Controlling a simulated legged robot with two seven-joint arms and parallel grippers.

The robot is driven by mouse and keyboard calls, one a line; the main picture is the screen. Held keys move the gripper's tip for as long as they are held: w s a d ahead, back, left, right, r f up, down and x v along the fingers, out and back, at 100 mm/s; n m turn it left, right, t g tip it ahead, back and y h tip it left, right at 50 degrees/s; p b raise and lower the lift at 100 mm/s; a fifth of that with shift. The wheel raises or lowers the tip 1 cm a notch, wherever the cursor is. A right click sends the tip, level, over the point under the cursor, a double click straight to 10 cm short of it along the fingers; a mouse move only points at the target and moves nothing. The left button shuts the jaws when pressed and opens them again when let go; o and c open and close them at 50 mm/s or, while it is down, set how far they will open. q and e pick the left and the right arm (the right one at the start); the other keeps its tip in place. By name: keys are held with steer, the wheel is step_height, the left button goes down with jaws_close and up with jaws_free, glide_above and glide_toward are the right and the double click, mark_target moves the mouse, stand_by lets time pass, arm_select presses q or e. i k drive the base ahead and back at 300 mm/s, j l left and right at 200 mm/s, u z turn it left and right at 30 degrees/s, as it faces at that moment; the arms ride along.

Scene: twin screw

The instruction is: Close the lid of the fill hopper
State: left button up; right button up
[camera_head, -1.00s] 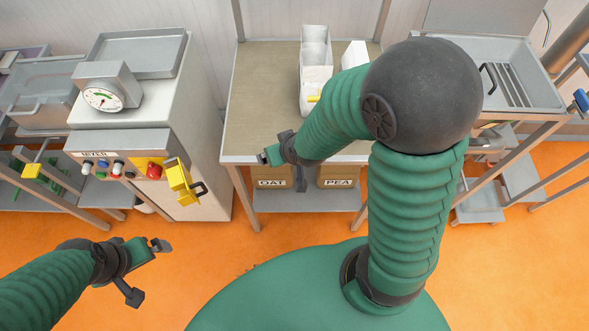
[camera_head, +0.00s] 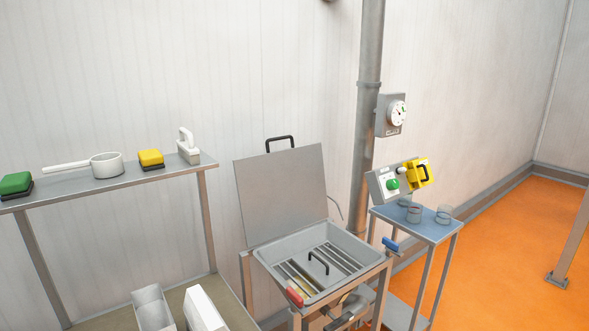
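The fill hopper (camera_head: 357,258) is a grey metal basin on a stand at the lower middle. Its flat grey lid (camera_head: 283,196) stands raised at the back, leaning near the wall, with a black handle (camera_head: 280,139) on its top edge. Inside the basin is a grate (camera_head: 334,258) with a black loop handle (camera_head: 319,261). A red-handled tool (camera_head: 295,297) rests at the basin's front left corner. Neither of my grippers shows in the current view.
A shelf at left (camera_head: 110,181) holds a green brush (camera_head: 16,184), a white saucepan (camera_head: 106,165), a yellow brush (camera_head: 151,158) and a white scoop-like item (camera_head: 188,147). A side table (camera_head: 418,228) at right bears glass beakers and a control box (camera_head: 384,184). A pipe (camera_head: 369,100) rises behind.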

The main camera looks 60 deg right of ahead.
mark_target(281, 193)
steer(key=k+l+z, duration=0.1)
steer(key=l+z, duration=0.55)
steer(key=z, duration=0.3)
steer(key=l+z, duration=0.45)
steer(key=i+l, duration=0.1)
steer(key=l, duration=0.3)
steer(key=i+l, duration=0.1)
steer(key=l, duration=0.25)
